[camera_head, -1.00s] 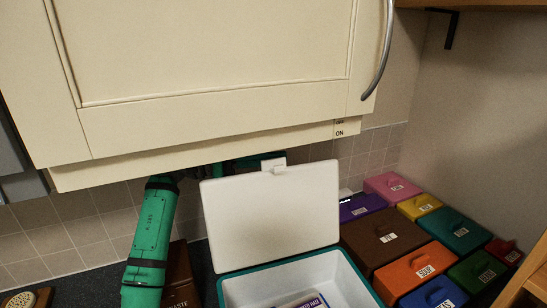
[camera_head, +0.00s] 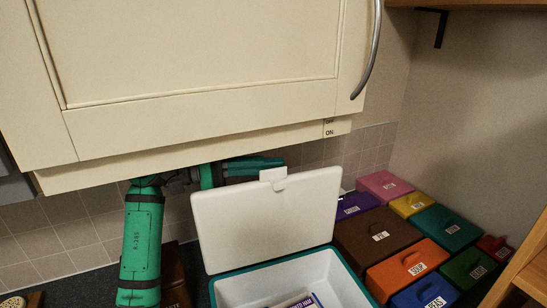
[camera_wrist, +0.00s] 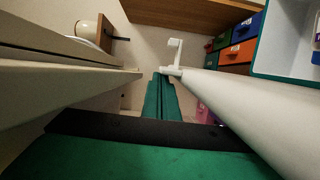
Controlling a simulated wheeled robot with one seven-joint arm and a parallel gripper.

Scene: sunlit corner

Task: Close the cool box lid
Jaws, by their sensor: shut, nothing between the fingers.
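The cool box (camera_head: 342,277) has a teal rim and a white inside; its front is cut off by the frame edge. Its white lid (camera_head: 268,218) stands open, close to upright, with a small latch (camera_head: 273,175) on its top edge. My gripper (camera_head: 279,162) is behind the lid, just above its top edge, pointing right. In the wrist view my shut, empty green fingers (camera_wrist: 160,79) lie beside the lid (camera_wrist: 255,110), near the latch (camera_wrist: 174,58). I cannot tell whether they touch the lid. A corner of the box (camera_wrist: 268,72) shows at upper right.
A cream wall cupboard (camera_head: 200,60) hangs low over the lid and my arm. Several coloured lidded boxes, including a brown one (camera_head: 358,237) and an orange one (camera_head: 390,275), crowd the right side. A tiled wall (camera_head: 90,225) is behind. A packet (camera_head: 300,302) lies in the cool box.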

